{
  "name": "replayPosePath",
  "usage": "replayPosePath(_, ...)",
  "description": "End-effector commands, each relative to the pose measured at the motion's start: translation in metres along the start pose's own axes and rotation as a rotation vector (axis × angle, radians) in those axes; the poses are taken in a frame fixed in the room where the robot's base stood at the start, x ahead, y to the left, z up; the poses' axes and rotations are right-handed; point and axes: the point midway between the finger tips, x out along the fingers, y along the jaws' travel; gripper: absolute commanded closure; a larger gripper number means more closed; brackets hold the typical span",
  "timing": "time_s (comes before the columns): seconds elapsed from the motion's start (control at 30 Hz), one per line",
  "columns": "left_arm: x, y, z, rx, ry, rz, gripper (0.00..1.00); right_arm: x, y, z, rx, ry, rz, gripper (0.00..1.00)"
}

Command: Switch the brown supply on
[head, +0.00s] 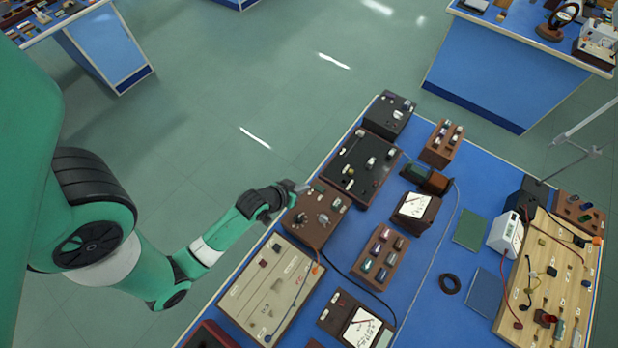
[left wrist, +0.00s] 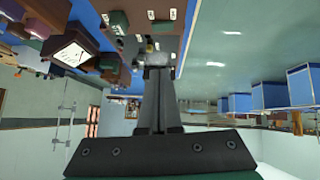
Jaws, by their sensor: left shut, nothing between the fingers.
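The brown supply (head: 312,226) is a brown box at the left edge of the near bench, with knobs, small switches and terminals on its top. An orange-red lead end sits near its lower corner. My left gripper (head: 298,188) is shut and empty, with its fingertips at the upper left edge of the brown supply. I cannot tell whether they touch it. In the left wrist view the closed fingers (left wrist: 158,62) point at a brown surface with pale labels, partly hidden behind them. The switch position is too small to read. My right gripper is not in view.
A pale panel board (head: 272,287) lies just below the supply. A dark brown box (head: 358,165) stands just above it. A meter (head: 414,207) and a brown block with several cylinders (head: 380,258) stand to the right. Open floor lies left of the bench.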

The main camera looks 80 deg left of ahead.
Motion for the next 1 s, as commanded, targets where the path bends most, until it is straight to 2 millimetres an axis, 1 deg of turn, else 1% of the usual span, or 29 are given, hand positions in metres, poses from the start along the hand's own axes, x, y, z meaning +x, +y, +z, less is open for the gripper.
replayPosePath(0.23,-0.001,0.001,0.001,-0.004,0.000,0.003,1.00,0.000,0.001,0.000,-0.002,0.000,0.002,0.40)
replayPosePath(0.37,0.005,0.001,0.001,-0.004,-0.001,0.003,1.00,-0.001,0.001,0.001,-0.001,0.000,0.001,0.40)
replayPosePath(0.47,0.018,0.001,0.001,-0.004,-0.001,0.003,1.00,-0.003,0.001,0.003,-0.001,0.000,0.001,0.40)
replayPosePath(0.57,0.037,0.001,0.002,-0.003,-0.001,0.002,1.00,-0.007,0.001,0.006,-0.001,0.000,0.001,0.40)
replayPosePath(0.8,0.091,0.001,0.002,-0.003,0.000,0.003,1.00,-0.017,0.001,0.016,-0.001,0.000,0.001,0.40)
replayPosePath(0.87,0.103,0.001,0.002,-0.003,0.001,0.003,1.00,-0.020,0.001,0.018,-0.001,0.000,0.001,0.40)
replayPosePath(0.9,0.108,0.001,0.008,-0.003,-0.004,0.002,1.00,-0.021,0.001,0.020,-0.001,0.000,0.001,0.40)
replayPosePath(1.0,0.118,0.001,0.019,-0.004,-0.002,0.002,1.00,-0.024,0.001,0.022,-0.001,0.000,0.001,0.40)
